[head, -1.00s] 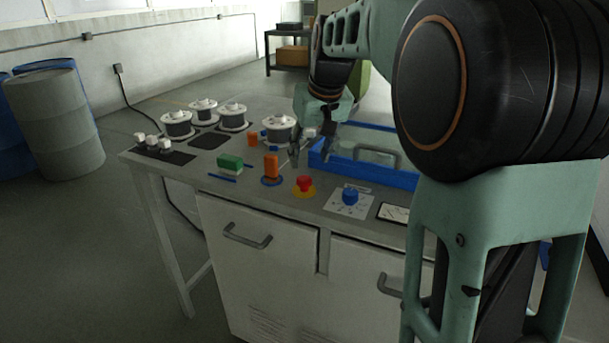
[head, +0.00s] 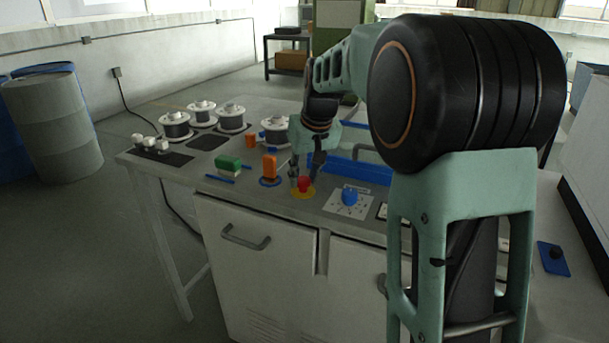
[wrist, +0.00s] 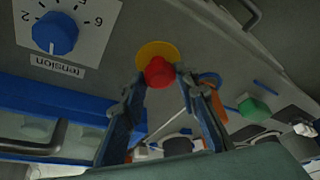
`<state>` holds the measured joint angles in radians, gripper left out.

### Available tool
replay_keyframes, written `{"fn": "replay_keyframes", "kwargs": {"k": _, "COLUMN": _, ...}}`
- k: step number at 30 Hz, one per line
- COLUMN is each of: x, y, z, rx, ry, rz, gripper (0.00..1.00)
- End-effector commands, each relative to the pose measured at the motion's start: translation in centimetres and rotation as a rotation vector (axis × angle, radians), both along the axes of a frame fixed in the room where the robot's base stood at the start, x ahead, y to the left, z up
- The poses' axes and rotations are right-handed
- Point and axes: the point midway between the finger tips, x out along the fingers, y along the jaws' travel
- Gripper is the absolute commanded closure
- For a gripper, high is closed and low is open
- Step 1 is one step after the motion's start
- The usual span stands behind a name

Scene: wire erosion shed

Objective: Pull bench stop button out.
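The bench stop button has a red mushroom head (head: 304,184) on a yellow round plate (head: 301,194), near the front edge of the bench top. The red head also shows in the wrist view (wrist: 159,72), with the yellow plate (wrist: 157,50) behind it. My gripper (head: 305,180) is just above and behind the button. In the wrist view my gripper (wrist: 158,82) is open, with one fingertip on each side of the red head. I cannot tell whether the fingertips touch it.
A blue tension knob (head: 349,196) is right of the button. An orange switch (head: 270,167) and a green block (head: 229,163) are to its left. A blue-walled tray (head: 360,171) lies behind. White-topped spools (head: 231,117) stand farther back left.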

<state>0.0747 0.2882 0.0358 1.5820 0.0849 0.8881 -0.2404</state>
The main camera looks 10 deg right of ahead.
Motion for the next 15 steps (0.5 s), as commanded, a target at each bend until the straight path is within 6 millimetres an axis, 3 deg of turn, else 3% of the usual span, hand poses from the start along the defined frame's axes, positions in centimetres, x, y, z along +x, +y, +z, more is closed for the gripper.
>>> {"fn": "replay_keyframes", "kwargs": {"k": 7, "x": 0.0, "y": 0.0, "z": 0.03, "rx": 0.0, "ry": 0.0, "rz": 0.0, "gripper": 1.0}}
{"fn": "replay_keyframes", "kwargs": {"k": 15, "x": 0.01, "y": 0.0, "z": 0.39, "rx": 0.0, "ry": -0.001, "rz": 0.0, "gripper": 1.0}}
